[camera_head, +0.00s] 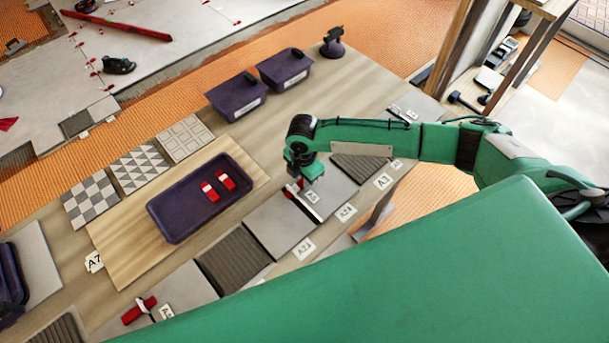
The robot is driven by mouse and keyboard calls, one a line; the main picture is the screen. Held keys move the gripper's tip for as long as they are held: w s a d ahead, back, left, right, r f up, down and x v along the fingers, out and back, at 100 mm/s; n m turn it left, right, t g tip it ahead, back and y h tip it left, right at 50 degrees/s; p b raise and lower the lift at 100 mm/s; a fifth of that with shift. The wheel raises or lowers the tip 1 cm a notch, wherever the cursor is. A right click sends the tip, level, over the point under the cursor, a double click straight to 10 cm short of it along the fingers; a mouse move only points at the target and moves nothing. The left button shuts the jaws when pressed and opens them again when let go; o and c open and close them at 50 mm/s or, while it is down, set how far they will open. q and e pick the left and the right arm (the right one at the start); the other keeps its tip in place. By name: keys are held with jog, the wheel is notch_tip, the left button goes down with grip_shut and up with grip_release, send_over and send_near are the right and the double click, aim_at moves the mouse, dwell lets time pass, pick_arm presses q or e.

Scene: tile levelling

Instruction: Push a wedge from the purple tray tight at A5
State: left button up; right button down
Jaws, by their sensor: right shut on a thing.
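The purple tray (166,222) lies on a wooden board at the centre left and holds two red-and-white wedges (210,192), (226,180). I cannot tell how far the wedge sits in the clip. My left gripper is not in view.
Another red wedge (139,310) sits at a seam at lower left. Patterned sample tiles (140,169) lie beyond the tray. Two purple tubs (284,70), (236,97) and a dark suction-cup-like tool (333,46) stand farther back. Labels line the near tiles.

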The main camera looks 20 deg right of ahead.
jog(key=shift+s+a, duration=0.15)
jog(key=shift+a, duration=0.4)
dwell(0.6)
jog(key=c, duration=1.2)
grip_release()
jog(key=shift+c, duration=0.2)
jog(key=shift+r, duration=0.1)
notch_tip(320, 180, up, 14)
jog(key=b, duration=0.1)
